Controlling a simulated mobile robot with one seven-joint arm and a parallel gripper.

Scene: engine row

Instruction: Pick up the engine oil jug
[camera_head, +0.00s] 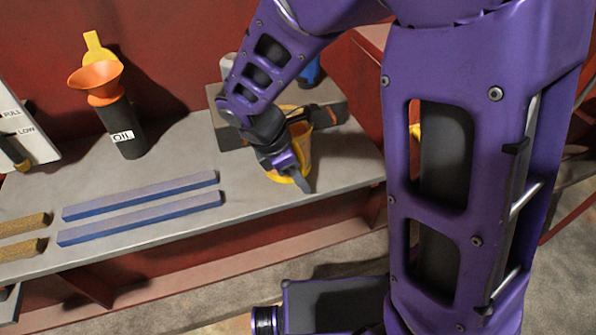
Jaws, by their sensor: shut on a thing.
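A yellow jug-like container (303,145) is at the right part of the grey bench, partly hidden behind my gripper; no label on it is visible. My gripper (300,180) reaches down over its near side and is shut on it. I cannot tell whether its base touches the bench. A dark bottle labelled OIL (121,130) stands at the left part of the bench, with an orange funnel (97,80) at its top, well apart from my gripper.
A grey box (232,135) stands behind the yellow container, with a blue item (311,72) behind it. Two blue bars (140,210) and two brown blocks (22,235) lie on the bench (190,150). A FULL/LOW gauge board (22,125) is at the far left. A red wall closes the back.

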